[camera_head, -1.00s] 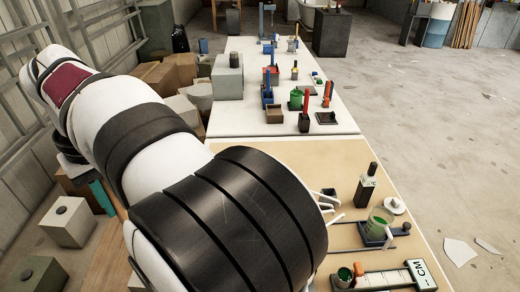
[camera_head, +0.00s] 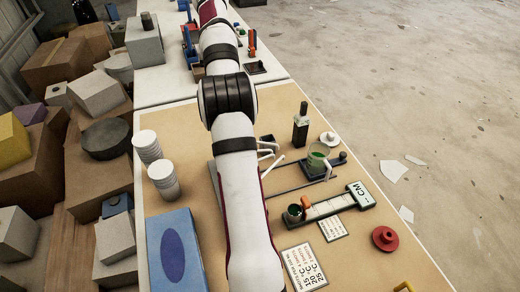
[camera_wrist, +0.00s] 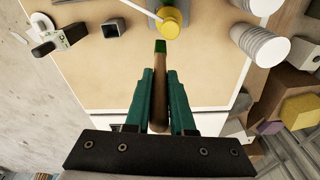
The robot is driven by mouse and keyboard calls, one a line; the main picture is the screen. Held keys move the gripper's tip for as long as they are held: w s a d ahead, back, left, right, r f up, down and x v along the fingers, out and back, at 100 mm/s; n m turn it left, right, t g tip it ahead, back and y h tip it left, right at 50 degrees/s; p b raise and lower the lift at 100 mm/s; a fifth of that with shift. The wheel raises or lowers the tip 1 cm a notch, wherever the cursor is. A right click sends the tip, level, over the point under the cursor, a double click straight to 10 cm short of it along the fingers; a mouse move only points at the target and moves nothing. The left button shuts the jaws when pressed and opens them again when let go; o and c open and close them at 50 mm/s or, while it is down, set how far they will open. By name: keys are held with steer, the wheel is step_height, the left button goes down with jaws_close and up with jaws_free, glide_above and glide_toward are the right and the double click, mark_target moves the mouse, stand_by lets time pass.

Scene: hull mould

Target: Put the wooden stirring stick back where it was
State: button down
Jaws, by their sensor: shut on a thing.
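The wooden stirring stick (camera_wrist: 159,88) is brown with a green end and shows in the wrist view. My gripper (camera_wrist: 162,85) has teal fingers shut on the stick, which points away from the wrist. In the head view the gripper is out of sight; my arm reaches to the top edge. A clear beaker of green liquid (camera_head: 318,158) stands on the near table at the right. Which spot the stick came from cannot be told.
White stacked cups (camera_head: 149,147) and a blue box (camera_head: 176,250) stand left of my arm on the near table (camera_head: 380,255). A black bottle (camera_head: 300,130) stands right of it. A yellow round thing (camera_wrist: 168,24) lies beyond the stick's tip in the wrist view.

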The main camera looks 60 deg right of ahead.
steer(key=s+d+f+m, duration=0.3)
steer(key=s+d, duration=0.5)
steer(key=s, duration=0.2)
step_height(320, 180, down, 10)
steer(key=shift+d, duration=0.3)
steer(key=shift+f, duration=0.2)
steer(key=c, duration=0.8)
jaws_free()
steer(key=shift+o, duration=0.2)
steer(key=shift+r, duration=0.1)
